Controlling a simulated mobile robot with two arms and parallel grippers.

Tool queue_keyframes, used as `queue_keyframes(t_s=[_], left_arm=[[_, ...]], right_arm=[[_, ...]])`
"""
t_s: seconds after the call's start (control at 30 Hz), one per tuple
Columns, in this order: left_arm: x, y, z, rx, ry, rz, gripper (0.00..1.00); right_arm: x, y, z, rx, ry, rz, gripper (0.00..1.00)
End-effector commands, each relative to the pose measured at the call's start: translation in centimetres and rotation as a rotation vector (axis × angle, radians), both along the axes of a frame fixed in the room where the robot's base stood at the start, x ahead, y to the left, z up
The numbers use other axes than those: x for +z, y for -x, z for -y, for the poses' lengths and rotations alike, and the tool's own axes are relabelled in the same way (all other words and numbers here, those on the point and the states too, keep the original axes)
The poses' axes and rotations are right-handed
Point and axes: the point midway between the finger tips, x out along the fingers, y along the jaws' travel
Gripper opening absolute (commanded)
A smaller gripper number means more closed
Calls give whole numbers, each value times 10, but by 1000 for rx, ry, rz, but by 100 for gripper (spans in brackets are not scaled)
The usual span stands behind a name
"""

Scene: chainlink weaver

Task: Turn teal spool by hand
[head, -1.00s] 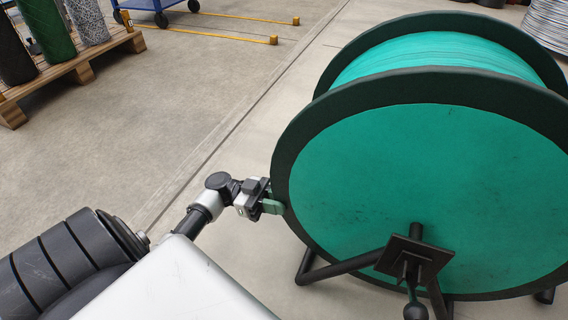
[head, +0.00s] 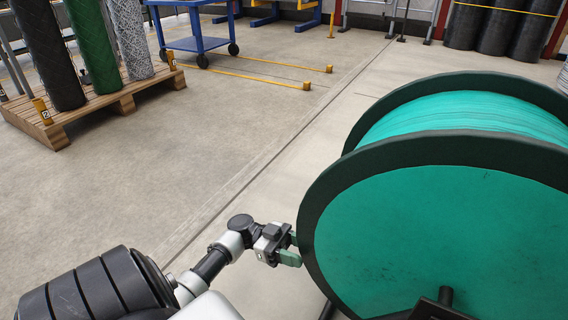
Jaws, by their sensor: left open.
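The teal spool (head: 420,235) fills the right of the head view, upright on its side edge, with dark rims around teal faces and teal wire (head: 470,115) wound between them. Its right and lower parts are cut off by the frame. My left gripper (head: 292,249) is at the left edge of the near rim. Its fingers are apart, one on the near side; I cannot tell whether they touch the rim. Part of a dark stand (head: 440,305) shows at the bottom under the spool's centre. My right gripper is not in view.
A wooden pallet (head: 135,98) with several upright rolls stands at the upper left. A blue cart (head: 195,43) is behind it. Yellow-ended bars (head: 307,85) lie on the floor. Dark rolls (head: 495,25) stand at the far right. The concrete floor between is clear.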

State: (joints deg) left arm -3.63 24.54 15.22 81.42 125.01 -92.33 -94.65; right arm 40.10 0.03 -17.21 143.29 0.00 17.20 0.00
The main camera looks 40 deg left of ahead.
Motion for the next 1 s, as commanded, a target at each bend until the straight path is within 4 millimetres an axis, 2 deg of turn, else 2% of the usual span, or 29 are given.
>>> queue_keyframes(t_s=[0.3,0.5,0.67,1.0], left_arm=[[-9,16,-60,5,-1,-2,45],[-16,24,-85,3,-2,-1,45],[-17,27,-92,2,0,0,45],[-17,27,-92,2,0,0,45]], right_arm=[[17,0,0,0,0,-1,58],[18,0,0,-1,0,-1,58],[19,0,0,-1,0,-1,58],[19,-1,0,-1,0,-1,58]])
